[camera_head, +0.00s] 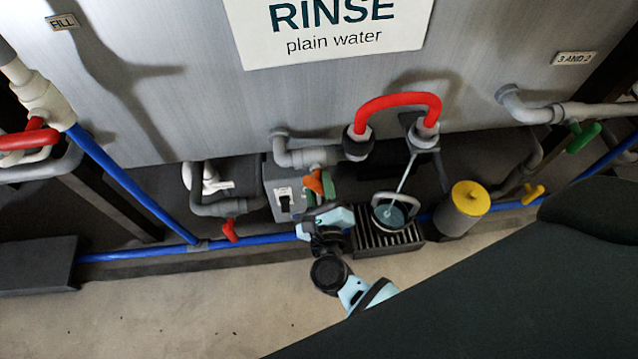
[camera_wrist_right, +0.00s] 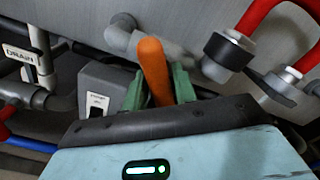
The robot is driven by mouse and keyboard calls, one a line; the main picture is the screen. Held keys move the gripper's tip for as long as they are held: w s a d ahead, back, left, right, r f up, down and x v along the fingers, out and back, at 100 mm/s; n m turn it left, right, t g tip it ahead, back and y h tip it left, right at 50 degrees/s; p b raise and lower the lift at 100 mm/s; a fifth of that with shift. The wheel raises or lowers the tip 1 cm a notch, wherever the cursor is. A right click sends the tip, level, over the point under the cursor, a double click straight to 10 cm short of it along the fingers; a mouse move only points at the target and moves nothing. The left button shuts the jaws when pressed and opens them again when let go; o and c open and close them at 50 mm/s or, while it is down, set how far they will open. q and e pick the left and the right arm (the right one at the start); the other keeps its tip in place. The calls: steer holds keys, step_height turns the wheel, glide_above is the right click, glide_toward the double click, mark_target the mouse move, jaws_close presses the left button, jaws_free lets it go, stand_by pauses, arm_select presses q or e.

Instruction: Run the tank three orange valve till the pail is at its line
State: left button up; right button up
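The orange valve handle (camera_head: 314,183) stands beside a grey box below the rinse tank. It also shows in the right wrist view (camera_wrist_right: 154,66), upright between the green fingers. My right gripper (camera_head: 319,188) is closed around this handle, with a finger against each side; the fingers also show in the right wrist view (camera_wrist_right: 158,88). The pail (camera_head: 391,213) stands on a black slatted grate (camera_head: 370,247). A thin pale stream (camera_head: 406,172) falls from the pipe above into the pail. Bluish water shows inside; I cannot make out the line. My left gripper is out of view.
A red hose loop (camera_head: 398,100) arches above the pail. A grey canister with a yellow top (camera_head: 470,198) stands right of the grate. A red handle (camera_head: 230,230) and a blue pipe (camera_head: 130,180) lie to the left. The floor in front (camera_head: 200,310) is clear.

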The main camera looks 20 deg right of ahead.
steer(key=shift+o, duration=1.3)
steer(key=shift+s, duration=0.1)
steer(key=v, duration=0.7)
steer(key=shift+s+p, duration=0.3)
steer(key=shift+p, duration=0.05)
steer(key=shift+a, duration=0.1)
